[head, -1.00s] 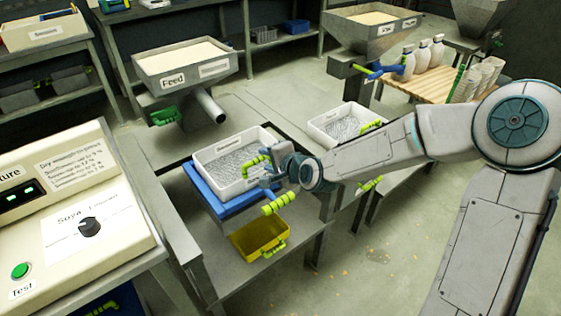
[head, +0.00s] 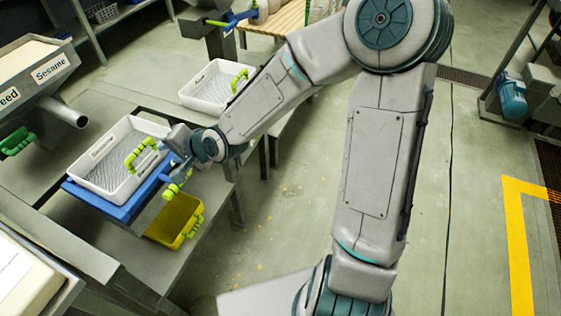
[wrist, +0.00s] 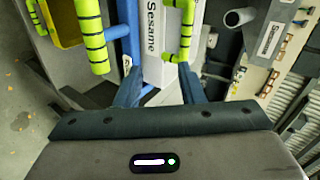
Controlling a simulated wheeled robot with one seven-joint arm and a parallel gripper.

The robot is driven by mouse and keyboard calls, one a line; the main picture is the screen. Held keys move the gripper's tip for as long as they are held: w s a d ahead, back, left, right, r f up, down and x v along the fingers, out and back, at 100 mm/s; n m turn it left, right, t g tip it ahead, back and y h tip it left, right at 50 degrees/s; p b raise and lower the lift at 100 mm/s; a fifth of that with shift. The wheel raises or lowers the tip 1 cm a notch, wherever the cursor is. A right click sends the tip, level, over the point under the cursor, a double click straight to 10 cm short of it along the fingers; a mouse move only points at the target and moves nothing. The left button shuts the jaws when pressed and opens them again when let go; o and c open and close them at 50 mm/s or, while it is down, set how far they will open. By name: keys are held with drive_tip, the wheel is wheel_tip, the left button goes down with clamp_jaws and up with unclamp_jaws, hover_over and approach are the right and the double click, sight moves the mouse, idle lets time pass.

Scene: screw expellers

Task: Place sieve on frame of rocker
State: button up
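The sieve is a white tray with a mesh floor and a Sesame label (head: 93,187); it rests on the blue frame of the rocker (head: 97,204) in the head view. Its yellow-green handle (head: 140,157) stands on the right side; it also shows in the wrist view (wrist: 186,30). My gripper (head: 167,156) is just right of this handle. In the wrist view my gripper (wrist: 160,90) has its fingers apart, with the sieve's white wall (wrist: 156,68) visible beyond the gap and nothing held. The rocker's blue bar with a yellow-green grip (wrist: 93,35) is left of the fingers.
A yellow bin (head: 176,221) sits below the rocker. A second white sieve (head: 210,88) with a yellow-green handle lies on the table farther back. A hopper's metal spout (head: 65,111) projects near the sieve's far left. Open floor lies to the right.

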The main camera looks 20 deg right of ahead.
drive_tip(key=s+d+n+g+h, duration=0.1)
drive_tip(key=s+d+n+h, duration=0.2)
drive_tip(key=d, duration=0.5)
drive_tip(key=s+d+n+g+h, duration=0.2)
drive_tip(key=s+d+h, duration=0.15)
drive_tip(key=d, duration=0.45)
drive_tip(key=s+d+r+n+g+h, duration=0.1)
drive_tip(key=s+d+r, duration=0.2)
drive_tip(key=s, duration=0.3)
drive_tip(key=s+d+r+n+g, duration=0.1)
drive_tip(key=s+d+r, duration=0.3)
drive_tip(key=s+d, duration=0.1)
drive_tip(key=shift+s+d+h, duration=0.25)
drive_tip(key=shift+s+h, duration=0.1)
drive_tip(key=shift+s, duration=0.55)
drive_tip(key=shift+a, duration=0.15)
